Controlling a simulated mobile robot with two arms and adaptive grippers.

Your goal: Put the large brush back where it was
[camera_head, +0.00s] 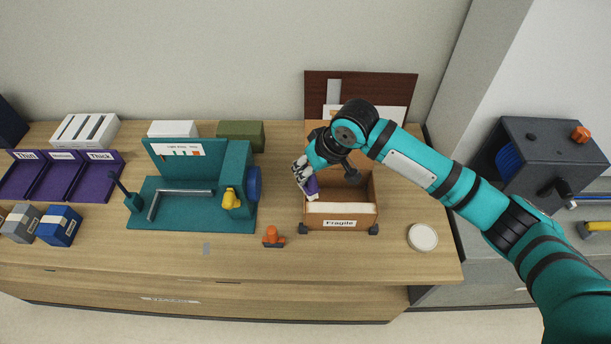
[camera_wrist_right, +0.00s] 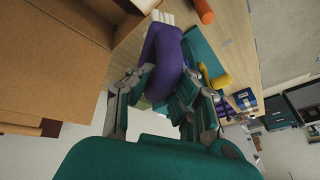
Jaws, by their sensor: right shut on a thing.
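My right gripper (camera_head: 306,182) is over the left side of the wooden box labelled Fragile (camera_head: 341,223). It is shut on a purple brush (camera_wrist_right: 167,50) with a pale, ridged end. In the right wrist view the gripper (camera_wrist_right: 160,92) has a finger on each side of the purple part. The box wall is close beside the brush there, and I cannot tell whether they touch. My left gripper is not in view.
A teal fixture (camera_head: 185,212) with a yellow knob stands left of the box. An orange-topped piece (camera_head: 272,238) is between them. A purple tray (camera_head: 88,187) with labelled compartments is at far left. A round white lid (camera_head: 422,237) lies right of the box. Bare tabletop lies in front.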

